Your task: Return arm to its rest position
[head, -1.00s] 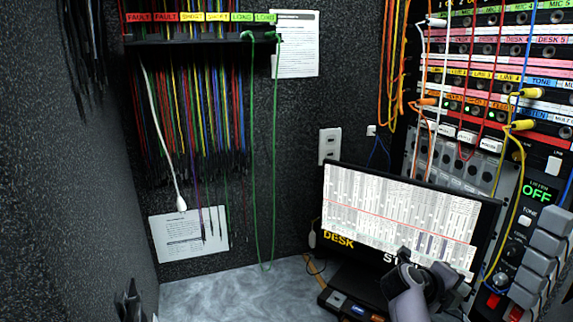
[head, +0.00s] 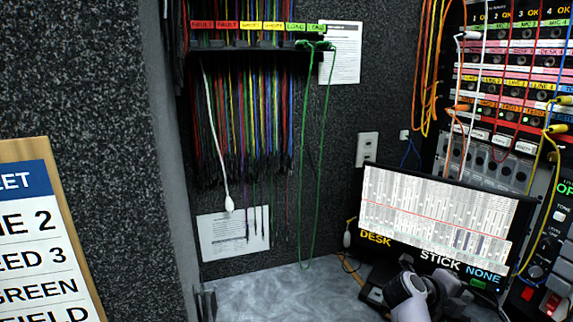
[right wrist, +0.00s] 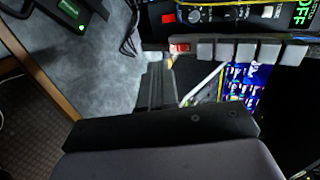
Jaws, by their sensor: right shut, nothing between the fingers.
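My right gripper (head: 440,283) is at the lower right of the head view, in front of the monitor's lower edge (head: 400,245). My grey and dark wrist parts hide much of it there. In the right wrist view its fingers (right wrist: 157,75) are together and hold nothing. They point over the mottled grey desk top (right wrist: 95,60), just left of a row of grey keys (right wrist: 245,50). My left gripper cannot be made out in either view.
The monitor and the rack of patch panels (head: 505,95) stand close on the right. Coloured cables (head: 240,120) hang on the back wall, with a green cable (head: 306,190) looping to the desk. A framed sheet (head: 40,235) is at left. The desk's left part is bare.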

